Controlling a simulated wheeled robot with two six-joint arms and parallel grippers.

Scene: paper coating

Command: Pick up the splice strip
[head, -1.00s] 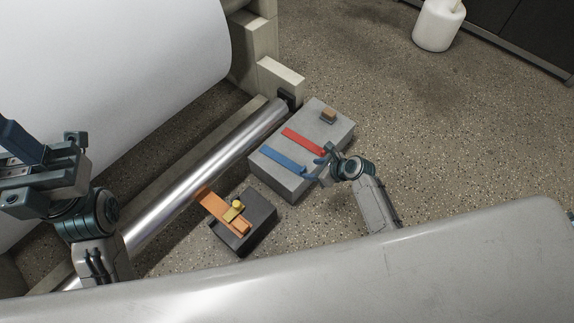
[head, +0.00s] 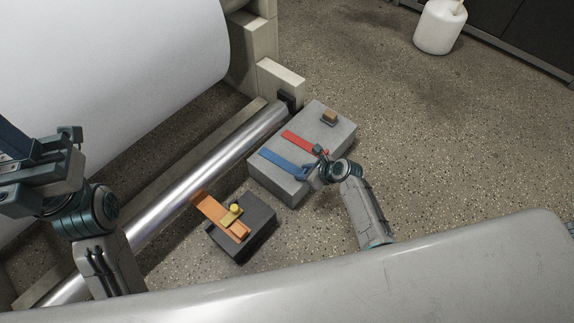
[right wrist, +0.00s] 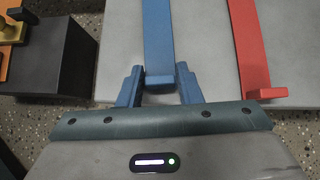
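A blue strip (head: 284,162) and a red strip (head: 304,141) lie side by side on a grey block (head: 290,187); I cannot tell which one is the splice strip. My right gripper (head: 309,162) is at the near right end of the blue strip. In the right wrist view, its two blue fingers (right wrist: 160,88) stand open on either side of the blue strip's raised end tab (right wrist: 160,82), with a gap on both sides. The red strip (right wrist: 248,45) is to the right of the fingers. My left gripper (head: 40,165) is at the far left, away from the block; its opening is unclear.
A dark block (head: 258,228) with an orange strip (head: 218,214) and a yellow knob stands left of the grey block. A metal roller (head: 200,185) and a large white paper roll (head: 110,70) lie beyond it. A small brown piece (head: 329,116) sits on the grey block's far corner.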

